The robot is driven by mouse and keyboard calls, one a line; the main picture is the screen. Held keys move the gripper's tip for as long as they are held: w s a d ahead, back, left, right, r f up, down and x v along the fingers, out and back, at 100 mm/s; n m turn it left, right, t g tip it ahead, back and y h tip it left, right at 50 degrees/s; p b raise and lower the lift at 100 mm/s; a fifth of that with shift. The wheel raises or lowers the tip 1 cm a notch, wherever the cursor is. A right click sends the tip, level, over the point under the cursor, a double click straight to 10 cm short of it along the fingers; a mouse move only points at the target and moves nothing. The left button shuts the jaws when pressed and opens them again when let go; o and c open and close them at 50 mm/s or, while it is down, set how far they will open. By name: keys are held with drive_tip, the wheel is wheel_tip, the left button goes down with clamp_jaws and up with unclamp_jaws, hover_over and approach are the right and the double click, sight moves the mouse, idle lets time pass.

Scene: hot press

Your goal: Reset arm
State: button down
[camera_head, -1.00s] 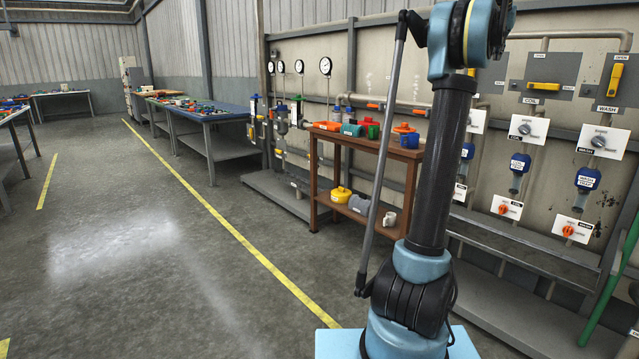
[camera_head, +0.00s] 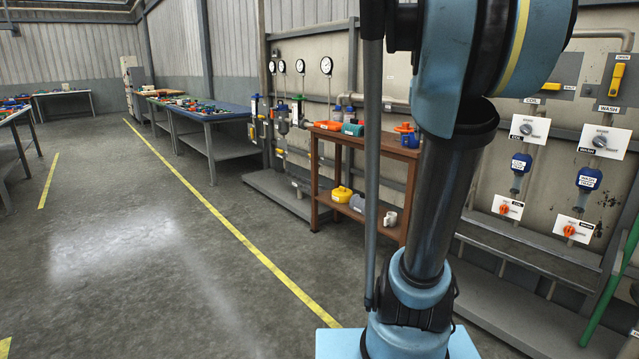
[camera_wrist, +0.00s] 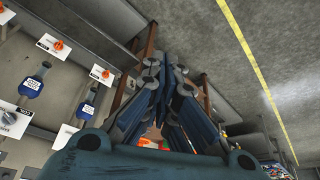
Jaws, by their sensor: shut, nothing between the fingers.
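My gripper (camera_wrist: 167,62) shows in the wrist view, with its blue-grey fingers drawn together at the tips. It is shut and empty, and it touches nothing that I can see. In the head view my gripper is out of frame. My arm stands upright at the right of centre there and leans toward the camera at the top. It hides part of the wall panel and of the shelf's right side.
A brown wooden shelf (camera_head: 396,150) with colourful parts stands against the wall. To its right is a wall panel with knobs, including a wash switch (camera_head: 618,74). The floor (camera_head: 110,250) at left is clear, with a yellow line (camera_head: 232,228).

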drive_tip(key=s+a+f+n, duration=0.1)
drive_tip(key=s+a+f, duration=0.2)
drive_tip(key=s+f, duration=0.5)
drive_tip(key=s+a+f+n+g, duration=0.1)
drive_tip(key=s+a+f, duration=0.3)
drive_tip(key=s+f, duration=0.4)
drive_tip(key=s+a+f+n+g+y, duration=0.1)
drive_tip(key=s+a+f, duration=0.3)
drive_tip(key=s+f, duration=0.4)
wheel_tip(320, 180, down, 7)
drive_tip(key=shift+a+r, duration=0.2)
drive_tip(key=shift+a, duration=0.05)
